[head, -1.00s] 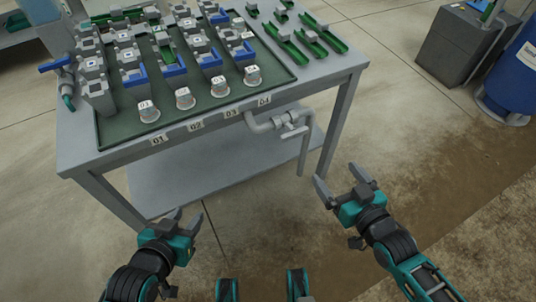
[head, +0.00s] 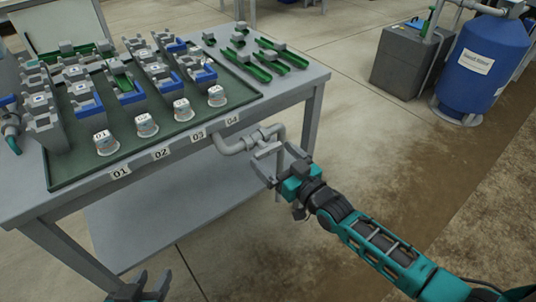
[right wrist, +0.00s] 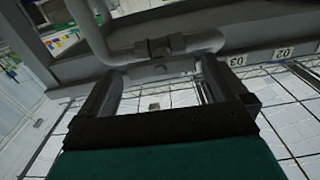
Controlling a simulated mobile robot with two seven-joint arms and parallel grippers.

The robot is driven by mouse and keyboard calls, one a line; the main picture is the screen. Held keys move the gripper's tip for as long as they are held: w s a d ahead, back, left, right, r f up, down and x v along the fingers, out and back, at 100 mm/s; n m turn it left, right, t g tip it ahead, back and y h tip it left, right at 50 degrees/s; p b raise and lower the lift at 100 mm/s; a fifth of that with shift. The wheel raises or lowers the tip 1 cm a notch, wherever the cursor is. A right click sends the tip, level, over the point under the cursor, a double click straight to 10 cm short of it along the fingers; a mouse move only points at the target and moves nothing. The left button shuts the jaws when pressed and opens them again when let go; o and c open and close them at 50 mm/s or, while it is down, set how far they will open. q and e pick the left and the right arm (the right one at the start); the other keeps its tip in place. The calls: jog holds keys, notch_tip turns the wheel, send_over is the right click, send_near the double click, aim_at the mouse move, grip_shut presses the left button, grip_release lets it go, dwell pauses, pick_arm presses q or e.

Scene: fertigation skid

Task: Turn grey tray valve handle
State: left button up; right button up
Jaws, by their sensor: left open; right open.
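The grey valve (head: 264,135) sits on a grey pipe (head: 233,145) below the front edge of the tray table, near label 04. Its handle is hard to make out in the head view, close behind my right fingers. In the right wrist view the valve body (right wrist: 160,46) and the grey handle (right wrist: 161,68) lie just beyond and between the fingertips. My right gripper (head: 270,160) is open and at the valve; I cannot tell if it touches the handle. It also shows in the right wrist view (right wrist: 162,85). My left gripper (head: 150,277) is open and empty, low at the bottom edge.
The table (head: 300,85) carries a dark green tray (head: 75,178) with grey and blue blocks and several white-capped cups. A lower shelf (head: 160,215) lies beneath. A blue tank (head: 482,65) and grey box (head: 405,58) stand at the right. Floor right of the table is free.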

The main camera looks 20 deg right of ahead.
aim_at(270, 153)
jog(key=shift+b+x, duration=0.35)
jog(key=shift+x, duration=1.25)
jog(key=c, duration=0.8)
